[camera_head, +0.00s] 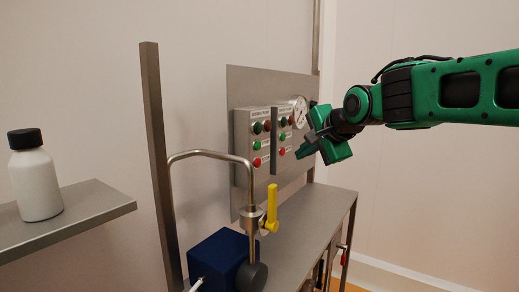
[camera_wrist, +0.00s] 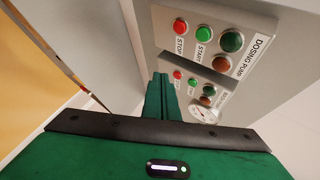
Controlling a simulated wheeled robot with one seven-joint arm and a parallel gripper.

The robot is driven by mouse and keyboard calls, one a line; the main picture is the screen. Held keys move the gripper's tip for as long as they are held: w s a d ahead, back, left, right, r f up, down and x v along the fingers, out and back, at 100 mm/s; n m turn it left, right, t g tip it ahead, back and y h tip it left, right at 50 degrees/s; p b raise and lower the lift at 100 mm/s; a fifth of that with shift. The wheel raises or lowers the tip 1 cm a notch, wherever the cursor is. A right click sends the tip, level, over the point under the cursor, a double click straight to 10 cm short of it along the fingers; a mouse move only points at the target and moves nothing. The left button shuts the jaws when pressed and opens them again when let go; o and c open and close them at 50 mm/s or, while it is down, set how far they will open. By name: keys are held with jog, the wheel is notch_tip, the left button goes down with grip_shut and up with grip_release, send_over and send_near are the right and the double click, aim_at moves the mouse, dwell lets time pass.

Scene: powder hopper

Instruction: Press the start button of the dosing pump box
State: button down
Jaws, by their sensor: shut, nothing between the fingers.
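The dosing pump box (camera_wrist: 232,58) is a grey box labelled DOSING PUMP in the wrist view. It carries a red STOP button (camera_wrist: 180,27), a green START button (camera_wrist: 204,34), a dark green lamp (camera_wrist: 232,42) and an orange-red lamp (camera_wrist: 221,64). In the head view it appears as the left box (camera_head: 246,150) on the panel, with its green button (camera_head: 257,145) above the red one. My gripper (camera_head: 299,152) is shut and empty, in front of the panel and right of both boxes' buttons. Its green fingers (camera_wrist: 162,84) point toward the panel, apart from the START button.
A second button box (camera_head: 282,125) sits right beside it, with a round gauge (camera_head: 299,110) further right. A metal bench (camera_head: 310,215) stands below, with a bent pipe and yellow valve handle (camera_head: 272,205) in front. A white bottle (camera_head: 37,185) stands on a left shelf.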

aim_at(258, 146)
jog(key=shift+w+a+r, duration=0.15)
jog(key=shift+a+r, duration=0.05)
jog(key=shift+a, duration=0.25)
jog(key=shift+a, duration=0.2)
jog(key=w+a, duration=0.5)
jog(key=a, duration=0.2)
jog(key=shift+a, duration=0.15)
jog(key=shift+a, duration=0.15)
dwell(1.9)
jog(key=shift+w+a, duration=0.2)
